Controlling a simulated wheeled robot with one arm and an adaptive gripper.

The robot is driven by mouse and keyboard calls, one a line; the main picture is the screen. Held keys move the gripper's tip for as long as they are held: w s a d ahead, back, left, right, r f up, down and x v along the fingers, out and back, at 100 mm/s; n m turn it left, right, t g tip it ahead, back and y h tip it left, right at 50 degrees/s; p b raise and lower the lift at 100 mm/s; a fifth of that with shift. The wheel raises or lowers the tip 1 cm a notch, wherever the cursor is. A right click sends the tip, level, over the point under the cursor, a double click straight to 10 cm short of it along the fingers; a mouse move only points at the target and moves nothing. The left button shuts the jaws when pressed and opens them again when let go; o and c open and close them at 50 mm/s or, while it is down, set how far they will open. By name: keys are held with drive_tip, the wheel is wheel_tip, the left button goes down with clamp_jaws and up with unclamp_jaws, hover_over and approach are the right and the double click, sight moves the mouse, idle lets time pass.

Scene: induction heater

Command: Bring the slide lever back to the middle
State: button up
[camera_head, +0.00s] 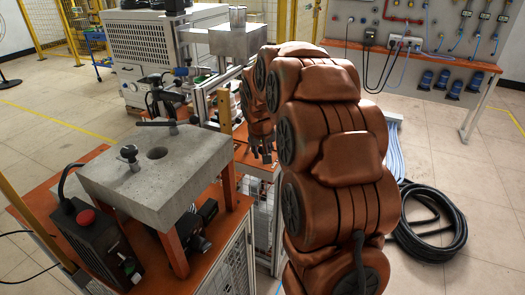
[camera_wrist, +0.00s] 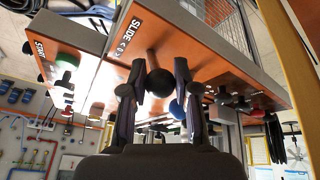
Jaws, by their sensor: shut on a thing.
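The slide lever (camera_wrist: 160,82) has a black ball knob on a short stem. It shows in the wrist view under a white SLIDE label on an orange panel (camera_wrist: 185,40). My gripper (camera_wrist: 158,76) has a finger on each side of the knob and is shut on it. In the head view my gripper (camera_head: 262,150) shows only in part beyond my arm. There the lever is hidden. I cannot tell how far the lever is off its middle.
Green (camera_wrist: 68,60), red and blue controls stand near the knob in the wrist view. In the head view a grey block (camera_head: 150,175) on orange legs stands at left, with a red-button box (camera_head: 95,240) beside it. A coiled black hose (camera_head: 428,225) lies at right.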

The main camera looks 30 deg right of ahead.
clamp_jaws()
